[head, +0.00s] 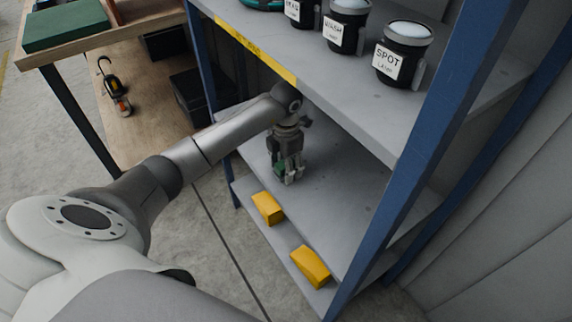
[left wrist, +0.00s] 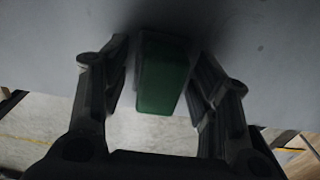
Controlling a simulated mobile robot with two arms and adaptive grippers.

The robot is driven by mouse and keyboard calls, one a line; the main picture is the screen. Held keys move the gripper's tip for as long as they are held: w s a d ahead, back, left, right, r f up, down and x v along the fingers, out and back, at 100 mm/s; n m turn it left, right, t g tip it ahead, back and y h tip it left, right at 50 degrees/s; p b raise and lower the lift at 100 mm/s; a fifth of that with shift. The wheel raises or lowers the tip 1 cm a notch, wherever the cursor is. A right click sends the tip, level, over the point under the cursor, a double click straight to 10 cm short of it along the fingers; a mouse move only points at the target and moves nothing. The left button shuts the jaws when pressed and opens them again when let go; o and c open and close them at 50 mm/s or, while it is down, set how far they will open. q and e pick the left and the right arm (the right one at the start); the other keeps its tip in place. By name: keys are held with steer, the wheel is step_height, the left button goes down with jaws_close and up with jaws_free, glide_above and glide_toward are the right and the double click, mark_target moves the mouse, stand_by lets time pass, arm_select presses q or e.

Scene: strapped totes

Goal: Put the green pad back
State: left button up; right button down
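The green pad (left wrist: 163,80) is a small green block, seen between the two fingers of my left gripper (left wrist: 160,85) in the left wrist view. Narrow gaps show between the pad and the fingers, so the gripper looks open around it. In the head view my left gripper (head: 288,175) points down at the lower shelf (head: 345,205), and a bit of green shows between its fingers. Whether the pad touches the shelf is not clear. My right gripper is not in view.
The upper shelf (head: 340,75) carries several dark labelled jars, one reading SPOT (head: 402,55), above my left arm. Two yellow blocks (head: 267,208) (head: 311,266) lie by the lower shelf's front edge. A blue upright (head: 400,170) stands at right. A bench (head: 120,40) holds a larger green block (head: 66,24).

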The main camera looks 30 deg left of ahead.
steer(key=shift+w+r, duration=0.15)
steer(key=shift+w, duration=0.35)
arm_select(q)
steer(key=shift+r, duration=0.1)
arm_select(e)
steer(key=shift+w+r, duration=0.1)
arm_select(q)
step_height(320, 180, up, 7)
steer(key=shift+r+p, duration=0.1)
steer(key=shift+p, duration=0.35)
steer(key=shift+r, duration=0.2)
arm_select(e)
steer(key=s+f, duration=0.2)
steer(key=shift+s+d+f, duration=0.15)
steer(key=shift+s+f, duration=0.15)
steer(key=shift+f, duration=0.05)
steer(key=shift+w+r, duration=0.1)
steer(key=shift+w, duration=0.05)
